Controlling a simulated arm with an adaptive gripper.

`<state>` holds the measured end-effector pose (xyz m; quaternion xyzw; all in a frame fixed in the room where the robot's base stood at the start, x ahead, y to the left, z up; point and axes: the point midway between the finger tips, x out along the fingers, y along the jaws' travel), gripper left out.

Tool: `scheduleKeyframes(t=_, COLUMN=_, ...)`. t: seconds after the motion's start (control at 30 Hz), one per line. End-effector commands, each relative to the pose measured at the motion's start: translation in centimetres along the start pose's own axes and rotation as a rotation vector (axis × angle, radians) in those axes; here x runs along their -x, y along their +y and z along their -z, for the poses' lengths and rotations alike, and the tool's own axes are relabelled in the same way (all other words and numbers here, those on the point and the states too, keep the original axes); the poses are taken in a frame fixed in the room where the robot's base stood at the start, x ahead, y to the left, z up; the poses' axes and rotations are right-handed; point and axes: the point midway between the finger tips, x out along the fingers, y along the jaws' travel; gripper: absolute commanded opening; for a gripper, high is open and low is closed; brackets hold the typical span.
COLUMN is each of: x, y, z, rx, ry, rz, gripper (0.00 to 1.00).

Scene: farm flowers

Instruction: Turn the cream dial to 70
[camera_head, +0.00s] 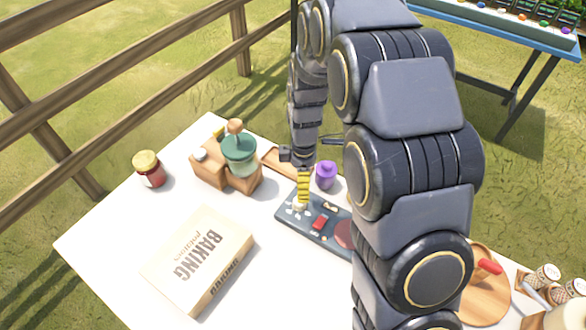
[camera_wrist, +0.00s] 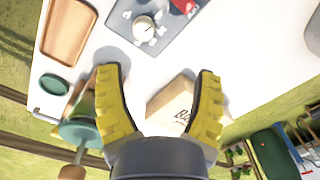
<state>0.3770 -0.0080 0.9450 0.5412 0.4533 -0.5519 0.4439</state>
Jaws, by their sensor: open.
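The cream dial (camera_wrist: 144,28) sits on a dark grey panel (camera_wrist: 120,22), with white marks around it; the numbers are too small to read. In the head view the dial (camera_head: 299,206) shows only in part at the panel's left end, just under my fingers. My gripper (camera_wrist: 158,72) is open and empty, its two yellow fingers spread wide. In the head view my gripper (camera_head: 303,203) points down over the left part of the panel (camera_head: 283,222). In the wrist view the dial lies beyond the fingertips, between their lines; contact is not visible.
A red block-like control (camera_head: 320,222) and a reddish disc sit on the panel, right of the dial. A purple jar (camera_head: 326,176) and wooden tray (camera_head: 277,160) stand behind. A teal-topped wooden grinder (camera_head: 240,158) and baking box (camera_head: 200,258) are left.

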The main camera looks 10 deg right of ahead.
Motion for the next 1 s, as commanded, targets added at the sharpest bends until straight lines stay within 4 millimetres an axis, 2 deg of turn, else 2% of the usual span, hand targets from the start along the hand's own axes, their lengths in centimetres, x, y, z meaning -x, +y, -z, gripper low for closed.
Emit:
scheduleKeyframes(t=0.03, x=-1.4, y=0.8, z=0.1, rx=0.054, ry=0.0, rz=-0.001, gripper=0.66)
scheduleKeyframes(t=0.1, x=-2.6, y=1.5, z=0.2, rx=0.121, ry=0.001, rz=-0.008, gripper=0.66)
scheduleKeyframes(t=0.23, x=-3.8, y=2.3, z=0.3, rx=0.186, ry=0.001, rz=-0.017, gripper=0.66)
scheduleKeyframes(t=0.47, x=-5.4, y=2.4, z=0.3, rx=0.199, ry=0.0, rz=-0.017, gripper=0.66)
scheduleKeyframes(t=0.8, x=-10.5, y=2.5, z=0.3, rx=0.197, ry=0.001, rz=-0.017, gripper=0.66)
scheduleKeyframes(t=1.0, x=-11.7, y=2.5, z=0.3, rx=0.196, ry=0.002, rz=-0.019, gripper=0.66)
